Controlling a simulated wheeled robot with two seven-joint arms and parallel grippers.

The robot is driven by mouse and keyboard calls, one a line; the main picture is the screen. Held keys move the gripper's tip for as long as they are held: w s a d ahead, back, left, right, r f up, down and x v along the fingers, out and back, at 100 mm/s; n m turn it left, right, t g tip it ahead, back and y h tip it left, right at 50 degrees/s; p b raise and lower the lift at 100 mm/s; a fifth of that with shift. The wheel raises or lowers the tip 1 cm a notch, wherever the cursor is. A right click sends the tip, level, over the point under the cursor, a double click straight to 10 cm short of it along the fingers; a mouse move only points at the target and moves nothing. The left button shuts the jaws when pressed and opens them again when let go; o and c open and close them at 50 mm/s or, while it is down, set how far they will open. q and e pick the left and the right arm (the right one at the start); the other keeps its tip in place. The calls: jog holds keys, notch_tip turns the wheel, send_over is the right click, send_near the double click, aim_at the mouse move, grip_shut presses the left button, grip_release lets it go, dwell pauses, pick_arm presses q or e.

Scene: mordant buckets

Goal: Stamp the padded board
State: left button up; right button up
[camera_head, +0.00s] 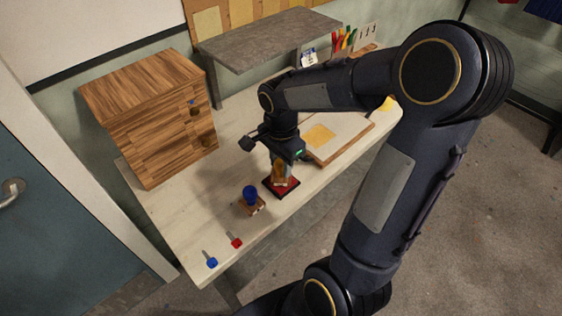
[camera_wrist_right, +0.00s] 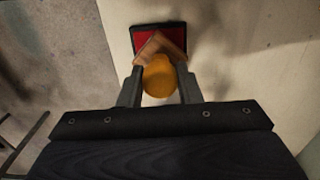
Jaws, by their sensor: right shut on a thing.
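My right gripper (camera_head: 280,168) is shut on a stamp with an orange-yellow handle (camera_head: 279,174) and a wooden block base. In the right wrist view the yellow handle (camera_wrist_right: 158,78) sits between the fingers. The stamp is over a red ink pad (camera_head: 281,187) in a dark case; I cannot tell whether it touches the pad. The red pad also shows beyond the stamp in the right wrist view (camera_wrist_right: 147,37). My left gripper is not in view.
A small red item (camera_head: 236,242) and a small blue item (camera_head: 212,263) lie near the table's front left. A wooden drawer cabinet (camera_head: 155,115) and a grey shelf (camera_head: 270,38) stand behind.

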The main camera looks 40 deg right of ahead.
jog(key=shift+f+b, duration=0.35)
jog(key=shift+f, duration=0.05)
dwell(1.2)
jog(key=shift+r+p, duration=2.85)
jog(key=shift+r, duration=0.75)
jog(key=shift+a+f, duration=0.1)
jog(key=shift+f, duration=0.1)
